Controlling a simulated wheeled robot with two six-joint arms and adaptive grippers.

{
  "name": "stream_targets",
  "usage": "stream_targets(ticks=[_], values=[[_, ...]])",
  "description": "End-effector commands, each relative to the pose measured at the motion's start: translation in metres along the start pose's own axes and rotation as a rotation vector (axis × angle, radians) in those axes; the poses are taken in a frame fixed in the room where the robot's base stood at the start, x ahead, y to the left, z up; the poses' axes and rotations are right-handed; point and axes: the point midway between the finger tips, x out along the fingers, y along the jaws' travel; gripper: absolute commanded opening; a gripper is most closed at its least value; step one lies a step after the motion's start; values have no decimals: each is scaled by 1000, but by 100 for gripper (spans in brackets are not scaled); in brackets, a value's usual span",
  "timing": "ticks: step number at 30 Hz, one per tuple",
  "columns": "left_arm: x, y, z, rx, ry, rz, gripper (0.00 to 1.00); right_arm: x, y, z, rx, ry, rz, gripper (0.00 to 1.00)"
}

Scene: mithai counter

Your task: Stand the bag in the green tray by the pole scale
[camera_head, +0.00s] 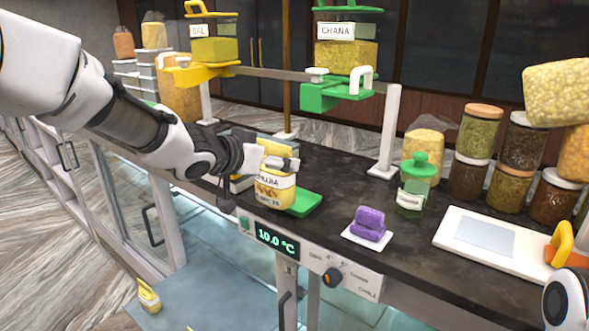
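The yellow bag (272,190) with a white printed label is upright at the counter's front edge. My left gripper (278,160) reaches in from the left across its upper part and appears shut on it; the far finger is hidden. The green tray (306,201) shows behind and to the right of the bag, which covers its left part. I cannot tell whether the bag's base touches the tray. The pole scale (287,70) stands behind, with a yellow holder on the left and a green one on the right.
Purple blocks (369,222) sit on a small white plate right of the tray. A white post (388,130) stands behind. A small yellow bag (148,297) lies low at left.

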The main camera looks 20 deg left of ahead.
Motion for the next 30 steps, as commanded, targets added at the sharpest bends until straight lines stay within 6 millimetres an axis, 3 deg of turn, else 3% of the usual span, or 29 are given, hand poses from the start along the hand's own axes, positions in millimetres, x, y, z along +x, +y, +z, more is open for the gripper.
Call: stream_targets(ticks=[1, 6, 11, 13, 16, 27, 28, 30], values=[[12, 0, -11, 2, -2, 0, 29, -13, 0, 0, 0, 1, 0, 40], [51, -1, -22, 0, 1, 1, 29, -27, 0, 0, 0, 0, 0, 40], [71, -1, -23, -3, 0, 2, 29, -33, 0, 0, 0, 0, 0, 40], [76, -1, -5, -5, -2, 1, 29, -29, 0, 0, 0, 0, 0, 40], [80, -1, 7, -5, 1, 0, 29, -32, 0, 0, 0, -1, 0, 40], [83, -2, 13, -3, 3, 0, 29, -28, 0, 0, 0, 0, 0, 40], [82, -2, 13, -3, 2, -1, 100, -29, 0, 0, 0, 0, 0, 40], [82, -2, 12, -3, 2, -1, 100, -30, 0, 0, 0, 0, 0, 40]])
